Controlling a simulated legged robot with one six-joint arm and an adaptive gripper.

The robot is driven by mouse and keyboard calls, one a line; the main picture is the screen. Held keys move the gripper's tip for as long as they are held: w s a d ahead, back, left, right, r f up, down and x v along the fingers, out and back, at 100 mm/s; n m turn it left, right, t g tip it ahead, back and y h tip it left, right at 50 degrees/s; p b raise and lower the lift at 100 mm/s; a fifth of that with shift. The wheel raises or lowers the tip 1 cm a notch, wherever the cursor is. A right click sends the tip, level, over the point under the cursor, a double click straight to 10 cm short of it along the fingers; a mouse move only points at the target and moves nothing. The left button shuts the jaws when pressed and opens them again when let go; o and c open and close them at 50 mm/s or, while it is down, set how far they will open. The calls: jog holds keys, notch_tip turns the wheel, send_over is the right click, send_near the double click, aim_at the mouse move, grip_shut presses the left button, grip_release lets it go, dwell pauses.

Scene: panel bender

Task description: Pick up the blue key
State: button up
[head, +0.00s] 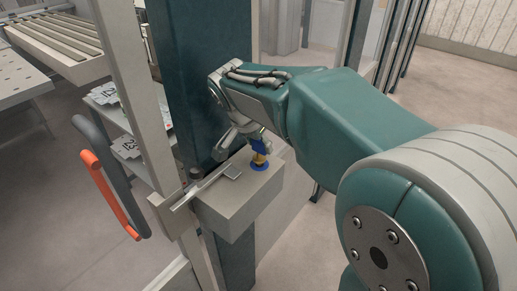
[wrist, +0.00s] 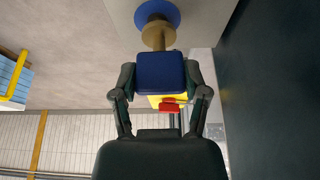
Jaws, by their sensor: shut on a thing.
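The blue key (wrist: 160,72) has a square blue head, and my gripper (wrist: 160,80) is shut on it, one finger on each side. A brass-coloured stem leads from the head toward a round blue disc on the grey box. In the head view the blue key (head: 262,143) shows just above the box's top, with a yellow part below it and the blue disc (head: 259,163) under that. I cannot tell whether the key is clear of the disc. My gripper (head: 250,138) is partly hidden by my arm there. A yellow and red part (wrist: 170,103) shows behind the key head.
The grey box (head: 245,200) carries a metal latch piece (head: 215,183) on top and stands against a dark blue column (head: 200,70). A door frame with an orange handle (head: 108,193) is at the left. Shelves with metal sheets (head: 125,147) are behind it.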

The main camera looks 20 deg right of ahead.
jog(key=s+a+r, duration=0.1)
jog(key=s+r, duration=1)
jog(key=s, duration=0.3)
jog(key=shift+r, duration=0.15)
